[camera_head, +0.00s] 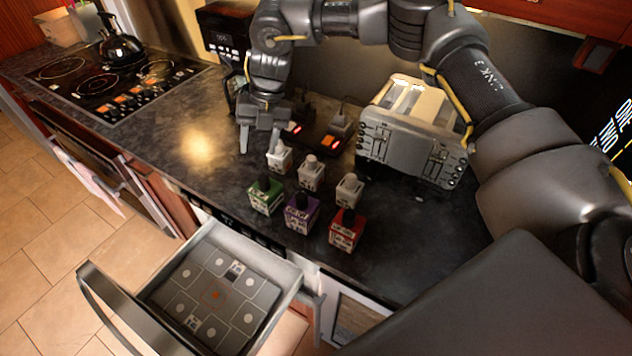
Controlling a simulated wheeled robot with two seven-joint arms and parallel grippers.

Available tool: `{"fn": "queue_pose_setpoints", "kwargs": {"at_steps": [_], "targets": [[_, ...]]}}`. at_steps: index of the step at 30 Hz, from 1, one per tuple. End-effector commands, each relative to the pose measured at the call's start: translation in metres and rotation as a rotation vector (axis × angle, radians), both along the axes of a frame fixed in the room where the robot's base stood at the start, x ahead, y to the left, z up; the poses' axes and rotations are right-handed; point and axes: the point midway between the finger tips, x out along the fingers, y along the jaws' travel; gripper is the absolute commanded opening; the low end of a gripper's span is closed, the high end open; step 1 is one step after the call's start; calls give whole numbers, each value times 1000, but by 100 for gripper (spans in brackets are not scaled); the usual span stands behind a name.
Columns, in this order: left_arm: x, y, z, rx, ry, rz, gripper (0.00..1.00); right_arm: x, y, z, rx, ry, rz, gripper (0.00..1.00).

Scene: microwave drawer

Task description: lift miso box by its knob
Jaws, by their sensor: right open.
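Several small boxes with knobs stand in two rows on the dark counter. The front row has a green box (263,201), a purple box (299,219) and a red box (345,234), each with a dark knob. The back row has a left white box (280,160), a middle white box (311,177) and a right white box (348,191), with pale knobs. The labels are too small for me to tell which is the miso box. My right gripper (260,140) is open, pointing down by the left white box; one finger overlaps its knob area. I cannot tell whether they touch. My left gripper is out of view.
A silver toaster (415,140) stands right of the boxes, below my right arm. A coffee machine (226,32) is behind. A cooktop (112,85) with a kettle (121,48) is at left. An open drawer (287,277) with grey tiled contents juts out in front. Counter left of the boxes is clear.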

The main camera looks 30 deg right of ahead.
Motion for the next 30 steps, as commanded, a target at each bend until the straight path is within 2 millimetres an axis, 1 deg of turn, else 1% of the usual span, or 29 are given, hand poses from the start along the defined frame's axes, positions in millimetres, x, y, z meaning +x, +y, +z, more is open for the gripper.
{"fn": "queue_pose_setpoints", "kwargs": {"at_steps": [1,3,6,8,10,14,17,21,24,27,30], "targets": [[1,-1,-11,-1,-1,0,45,0,-34,-4,-81,-22,7,50],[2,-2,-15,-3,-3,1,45,-3,-73,-2,-175,-33,22,50],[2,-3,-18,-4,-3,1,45,-8,-108,2,-258,-36,37,50],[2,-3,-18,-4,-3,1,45,-10,-119,3,-285,-36,41,50],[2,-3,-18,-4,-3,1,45,-11,-125,5,-299,-35,44,50],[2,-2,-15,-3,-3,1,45,-12,-126,1,-301,-32,44,50],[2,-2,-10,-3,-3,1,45,-12,-126,-11,-301,-30,45,50],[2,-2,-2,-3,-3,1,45,-12,-125,-33,-299,-30,44,50],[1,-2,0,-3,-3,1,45,-12,-125,-44,-298,-32,44,50],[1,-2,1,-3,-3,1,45,-12,-125,-51,-298,-32,44,50],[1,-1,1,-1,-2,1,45,-11,-124,-52,-297,-34,43,50]]}}
